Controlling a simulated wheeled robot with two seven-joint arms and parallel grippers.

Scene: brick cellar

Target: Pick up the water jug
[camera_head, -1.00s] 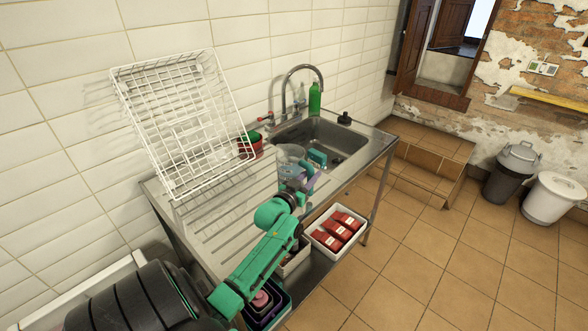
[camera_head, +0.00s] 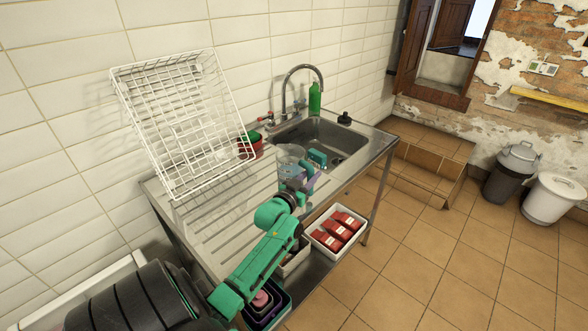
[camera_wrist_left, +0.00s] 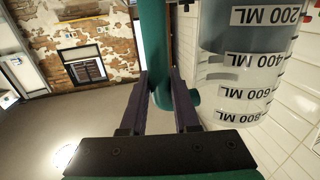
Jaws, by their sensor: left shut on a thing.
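The water jug (camera_head: 290,154) is clear, with its rim up, at the front edge of the sink unit beside the basin. Its lower part is hidden behind my left gripper (camera_head: 300,184), so I cannot tell whether it touches the counter. In the left wrist view the jug (camera_wrist_left: 240,72) shows black ML marks at the upper right, with a teal handle (camera_wrist_left: 152,40) beside it. The dark fingers of my left gripper (camera_wrist_left: 163,86) are on both sides of the handle and shut on it. My right gripper is not in view.
A white wire rack (camera_head: 185,125) leans against the tiled wall. The sink basin (camera_head: 335,136), a tap (camera_head: 288,88) and a green bottle (camera_head: 314,98) are behind the jug. A white crate with red packs (camera_head: 338,232) is below. Open floor is at the right.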

